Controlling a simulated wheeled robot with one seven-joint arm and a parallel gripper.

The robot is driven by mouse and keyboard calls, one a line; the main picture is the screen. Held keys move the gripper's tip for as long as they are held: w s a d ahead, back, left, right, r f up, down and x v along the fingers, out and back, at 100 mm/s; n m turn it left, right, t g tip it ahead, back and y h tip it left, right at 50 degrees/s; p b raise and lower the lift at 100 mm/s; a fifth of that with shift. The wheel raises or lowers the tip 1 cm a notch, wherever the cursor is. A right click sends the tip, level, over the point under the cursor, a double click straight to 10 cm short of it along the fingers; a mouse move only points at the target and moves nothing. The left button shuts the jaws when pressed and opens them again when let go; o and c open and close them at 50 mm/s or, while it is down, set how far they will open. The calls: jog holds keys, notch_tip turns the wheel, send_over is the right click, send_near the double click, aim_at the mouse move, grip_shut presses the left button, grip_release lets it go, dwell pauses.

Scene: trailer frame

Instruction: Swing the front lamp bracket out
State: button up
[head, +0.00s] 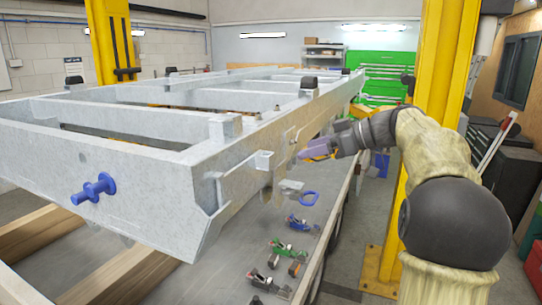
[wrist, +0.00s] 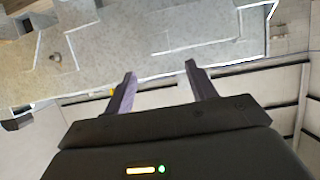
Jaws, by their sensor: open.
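The grey metal trailer frame (head: 245,160) fills the left and middle of the head view. On its near side face, by the front corner, is a small bent metal bracket (head: 264,160). Lower and to the right is a flat grey tab (head: 291,186) with a blue loop (head: 310,197) beside it. I cannot tell which of these is the lamp bracket. My gripper (head: 309,152) is beside the frame's side face, above and right of the tab. In the wrist view its two dark fingers (wrist: 161,69) are apart, with nothing seen between them but the frame's surface beyond.
Several clamps or tools (head: 285,250) lie on the grey bench (head: 235,265) under the frame. A blue spool-shaped fitting (head: 93,190) sticks out of the frame's front face. A yellow lift post (head: 440,70) stands close behind my arm. Wooden beams (head: 120,275) lie at lower left.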

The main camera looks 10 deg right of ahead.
aim_at(272, 159)
jog(key=p+x, duration=0.4)
jog(key=x, duration=0.8)
jog(key=shift+w+d+f, duration=0.1)
grip_shut()
